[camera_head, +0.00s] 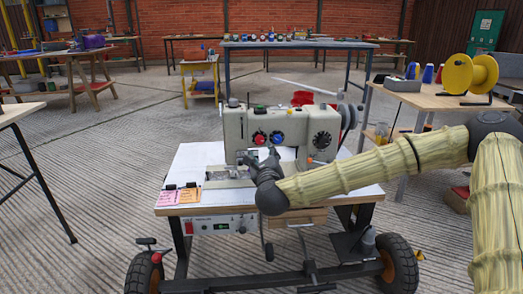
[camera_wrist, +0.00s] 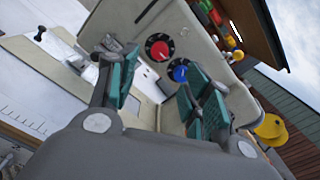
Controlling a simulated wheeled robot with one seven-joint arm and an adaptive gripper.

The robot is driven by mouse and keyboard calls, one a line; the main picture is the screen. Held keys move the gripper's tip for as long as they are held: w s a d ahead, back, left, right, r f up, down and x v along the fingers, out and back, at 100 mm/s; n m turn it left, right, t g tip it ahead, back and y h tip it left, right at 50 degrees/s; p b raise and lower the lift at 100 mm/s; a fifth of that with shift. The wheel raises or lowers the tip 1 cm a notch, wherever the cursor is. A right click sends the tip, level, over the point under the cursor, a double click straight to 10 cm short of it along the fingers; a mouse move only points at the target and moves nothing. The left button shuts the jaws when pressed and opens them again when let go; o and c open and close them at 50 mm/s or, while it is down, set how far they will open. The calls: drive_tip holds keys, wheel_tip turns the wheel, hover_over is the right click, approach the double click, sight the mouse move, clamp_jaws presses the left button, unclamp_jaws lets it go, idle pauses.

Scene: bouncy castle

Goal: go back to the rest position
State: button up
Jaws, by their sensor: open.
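My gripper (camera_head: 262,165) is at the end of my arm, which reaches in from the right over a wheeled work table (camera_head: 205,160). In the wrist view my gripper (camera_wrist: 160,95) has its two teal-padded fingers apart, with nothing between them. The fingers are in front of a beige machine (camera_head: 290,125) that stands on the table. The machine's red knob (camera_wrist: 159,49) and blue knob (camera_wrist: 180,72) show beyond the fingertips. I cannot tell whether the gripper touches the machine.
Pink and orange cards (camera_head: 180,195) lie at the table's front left. A wooden table (camera_head: 430,101) with a yellow spool (camera_head: 468,74) stands at the right. A long blue-legged bench (camera_head: 300,44) stands behind the machine. Open floor (camera_head: 100,170) lies to the left.

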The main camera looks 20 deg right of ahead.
drive_tip(key=shift+v, duration=0.8)
drive_tip(key=s+a+f+n+g+y+p, duration=0.1)
drive_tip(key=s+a+f+n+g+y, duration=0.1)
drive_tip(key=s+a+f+n, duration=0.5)
drive_tip(key=s+a+f+n+g+y+p, duration=0.1)
drive_tip(key=s+a+f+n+g+y, duration=0.15)
drive_tip(key=f, duration=0.85)
drive_tip(key=s+a+f+n+g+y+p, duration=0.1)
drive_tip(key=s+a+f+n+g+y, duration=0.1)
drive_tip(key=s+a+f+n, duration=0.5)
drive_tip(key=s+d+f+n+g+p, duration=0.35)
drive_tip(key=s+f+n+g, duration=0.5)
drive_tip(key=s+f, duration=0.95)
drive_tip(key=s+d+n+g+h, duration=0.2)
drive_tip(key=s+d+n, duration=0.55)
drive_tip(key=s, duration=0.75)
wheel_tip(320, 180, up, 38)
drive_tip(key=d+p, duration=0.1)
drive_tip(key=p, duration=3.8)
drive_tip(key=shift+g, duration=0.3)
